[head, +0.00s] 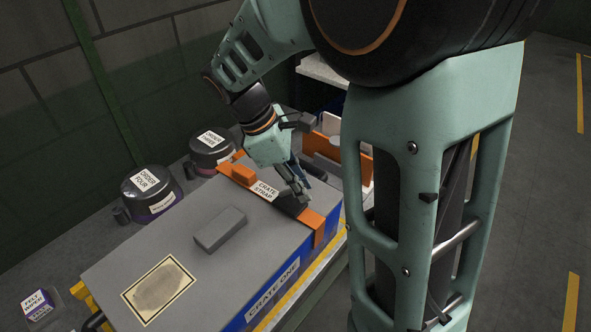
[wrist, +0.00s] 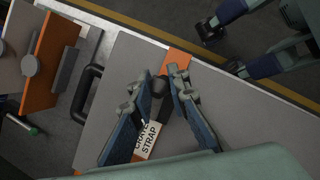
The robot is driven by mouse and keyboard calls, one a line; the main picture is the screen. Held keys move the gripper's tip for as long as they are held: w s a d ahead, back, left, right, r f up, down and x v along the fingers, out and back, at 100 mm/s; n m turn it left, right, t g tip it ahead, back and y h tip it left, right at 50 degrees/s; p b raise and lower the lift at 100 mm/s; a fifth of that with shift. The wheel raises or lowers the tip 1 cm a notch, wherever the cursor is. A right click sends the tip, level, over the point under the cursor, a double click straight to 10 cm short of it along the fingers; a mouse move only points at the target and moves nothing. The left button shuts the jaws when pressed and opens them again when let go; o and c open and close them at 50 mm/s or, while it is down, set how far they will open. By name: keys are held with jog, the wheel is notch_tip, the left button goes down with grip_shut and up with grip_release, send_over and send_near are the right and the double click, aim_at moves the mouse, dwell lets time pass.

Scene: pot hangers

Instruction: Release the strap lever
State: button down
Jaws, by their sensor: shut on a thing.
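The grey-lidded crate (head: 130,255), labelled CRATE ONE, has an orange strap (head: 315,222) across its lid, with a white CRATE STRAP label (head: 264,190). The dark strap lever (head: 290,207) lies low along the strap, beside that label. My gripper (head: 300,190) reaches down over the lever. In the wrist view my gripper (wrist: 163,78) has its fingers on either side of the black lever end (wrist: 160,88) and is shut on it. The orange strap (wrist: 181,60) runs past the fingertips. My gripper hides part of the lever in the head view.
A grey block (head: 220,229) and a framed patch (head: 158,290) are on the lid. Round containers labelled ORDER FOUR (head: 150,190) and ORDER THREE (head: 210,150) stand behind the crate. A black handle (wrist: 84,95) is at the crate's end, near an orange panel (wrist: 48,62).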

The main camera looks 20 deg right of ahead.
jog(key=shift+w+a+r+g+h+p, duration=0.65)
jog(key=shift+g+h+p, duration=0.35)
jog(key=shift+p, duration=1.65)
jog(key=shift+w+a+r+n+g+h+p, duration=0.15)
jog(key=shift+w+a+n+g+h+p, duration=0.25)
jog(key=shift+g+p, duration=0.6)
jog(key=shift+w+d, duration=0.1)
jog(key=c, duration=1.8)
grip_release()
jog(key=shift+w, duration=0.15)
jog(key=v, duration=1.2)
jog(key=shift+s, duration=0.25)
